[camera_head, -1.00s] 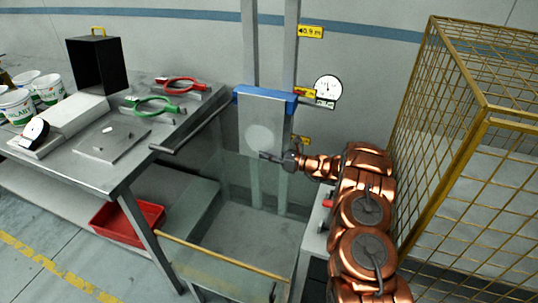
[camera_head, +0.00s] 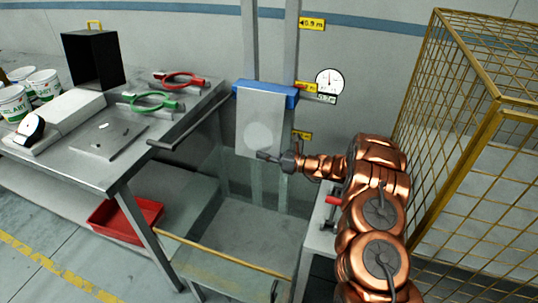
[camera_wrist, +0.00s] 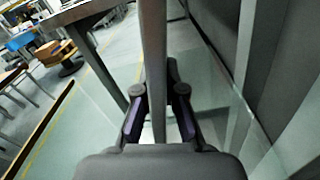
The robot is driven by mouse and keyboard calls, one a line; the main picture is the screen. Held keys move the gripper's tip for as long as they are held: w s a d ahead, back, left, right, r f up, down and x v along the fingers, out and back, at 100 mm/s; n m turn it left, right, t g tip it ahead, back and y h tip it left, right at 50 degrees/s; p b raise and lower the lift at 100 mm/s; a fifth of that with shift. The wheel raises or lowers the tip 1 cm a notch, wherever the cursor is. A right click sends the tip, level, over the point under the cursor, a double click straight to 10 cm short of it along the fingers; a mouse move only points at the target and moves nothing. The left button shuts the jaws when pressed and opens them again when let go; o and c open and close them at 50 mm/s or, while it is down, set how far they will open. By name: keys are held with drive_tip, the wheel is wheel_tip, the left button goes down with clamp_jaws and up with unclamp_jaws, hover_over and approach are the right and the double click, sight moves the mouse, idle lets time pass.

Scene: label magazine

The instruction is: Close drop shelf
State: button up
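I cannot tell for certain which part is the drop shelf. A grey plate (camera_head: 258,105) hangs under a blue bar (camera_head: 264,92) on the wall posts. A grey bar (camera_head: 192,121) sticks out along the right end of the table. My gripper (camera_head: 260,155) is at the lower edge of the plate in the head view, pointing left. In the wrist view my gripper (camera_wrist: 158,78) has its dark fingers parted. A long grey bar (camera_wrist: 153,40) shows between them, with gaps beside it. No firm hold is visible.
A metal table (camera_head: 85,165) on the left carries a black box (camera_head: 92,60), white tubs and red and green tools. A red tray (camera_head: 127,220) is below. A yellow wire cage (camera_head: 450,120) stands close to my arm on the right. Transparent panels with a yellow edge (camera_head: 225,255) lie below.

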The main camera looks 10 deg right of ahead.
sight(259, 127)
drive_tip(key=o, duration=0.4)
drive_tip(key=shift+r, duration=0.1)
drive_tip(key=shift+r, duration=4.9)
drive_tip(key=shift+d, duration=0.1)
